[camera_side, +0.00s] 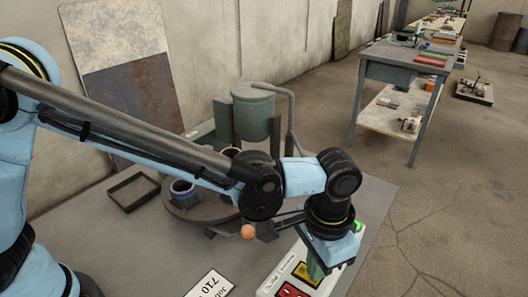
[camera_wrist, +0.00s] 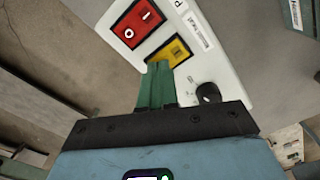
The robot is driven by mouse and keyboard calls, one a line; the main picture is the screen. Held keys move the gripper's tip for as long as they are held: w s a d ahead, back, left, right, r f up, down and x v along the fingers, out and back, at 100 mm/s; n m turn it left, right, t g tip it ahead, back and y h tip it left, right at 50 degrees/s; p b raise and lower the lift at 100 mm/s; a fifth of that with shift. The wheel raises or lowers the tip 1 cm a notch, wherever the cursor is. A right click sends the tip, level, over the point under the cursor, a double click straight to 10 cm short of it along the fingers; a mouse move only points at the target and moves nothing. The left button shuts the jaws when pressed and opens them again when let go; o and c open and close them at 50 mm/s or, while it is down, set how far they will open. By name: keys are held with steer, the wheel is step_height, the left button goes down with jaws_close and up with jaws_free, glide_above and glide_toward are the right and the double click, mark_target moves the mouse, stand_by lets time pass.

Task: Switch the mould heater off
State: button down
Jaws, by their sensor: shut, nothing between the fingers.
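A white control box (camera_wrist: 225,65) lies under my gripper (camera_wrist: 158,66). The side view shows my gripper (camera_side: 314,276) pointing down at the box (camera_side: 267,288).
A green pot (camera_side: 254,113), a round plate with a blue-rimmed cup (camera_side: 183,190), an orange ball-ended handle (camera_side: 248,231) and an open black frame (camera_side: 133,191) stand on the grey bench (camera_side: 130,240).

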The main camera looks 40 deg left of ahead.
steer(key=shift+f, duration=0.25)
steer(key=shift+r, duration=3.55)
